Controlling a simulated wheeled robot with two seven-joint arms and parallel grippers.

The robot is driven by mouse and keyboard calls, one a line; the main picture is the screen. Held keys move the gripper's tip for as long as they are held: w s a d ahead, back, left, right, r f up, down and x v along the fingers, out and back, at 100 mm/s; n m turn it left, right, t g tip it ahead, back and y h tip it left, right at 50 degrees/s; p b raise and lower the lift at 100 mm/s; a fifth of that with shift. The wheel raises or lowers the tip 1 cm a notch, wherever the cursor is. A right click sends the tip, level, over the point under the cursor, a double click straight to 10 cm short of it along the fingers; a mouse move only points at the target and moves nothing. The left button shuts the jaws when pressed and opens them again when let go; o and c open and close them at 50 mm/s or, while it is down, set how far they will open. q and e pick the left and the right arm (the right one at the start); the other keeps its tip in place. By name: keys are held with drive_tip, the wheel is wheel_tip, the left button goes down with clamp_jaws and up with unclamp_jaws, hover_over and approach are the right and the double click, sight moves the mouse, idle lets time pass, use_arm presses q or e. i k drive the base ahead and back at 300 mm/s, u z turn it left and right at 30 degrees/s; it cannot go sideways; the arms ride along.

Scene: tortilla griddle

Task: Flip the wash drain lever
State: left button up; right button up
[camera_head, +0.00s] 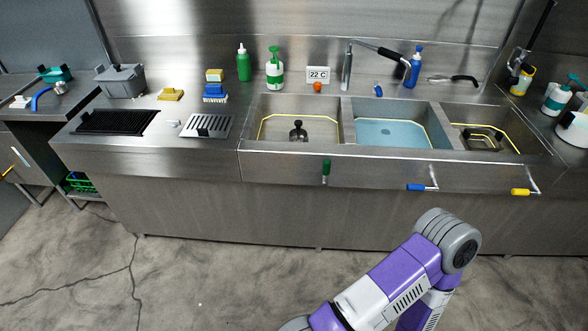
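Three drain levers stick out from the front of the steel sink. The green lever (326,172) is below the left basin and points straight at me, looking foreshortened. The blue lever (418,187) is below the middle basin and the yellow lever (522,192) is below the right basin; both handles lie sideways, pointing left. No label tells me which one is the wash lever. A purple and grey arm of mine rises from the bottom right, in front of the sink, with no gripper showing on it. Neither gripper is in view.
The left basin (268,142) is without visible water and holds a dark plug-like object (298,131). The middle basin holds bluish water (392,134). The right basin holds a dark object (483,138). Bottles and a sponge stand along the back. The floor (215,275) before the counter is clear.

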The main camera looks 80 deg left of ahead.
sight(326, 164)
drive_tip(key=u, duration=1.95)
drive_tip(key=k, duration=0.55)
drive_tip(key=z, duration=1)
drive_tip(key=i, duration=1.05)
drive_tip(key=u, duration=0.95)
drive_tip(key=i, duration=0.7)
drive_tip(key=u, duration=0.65)
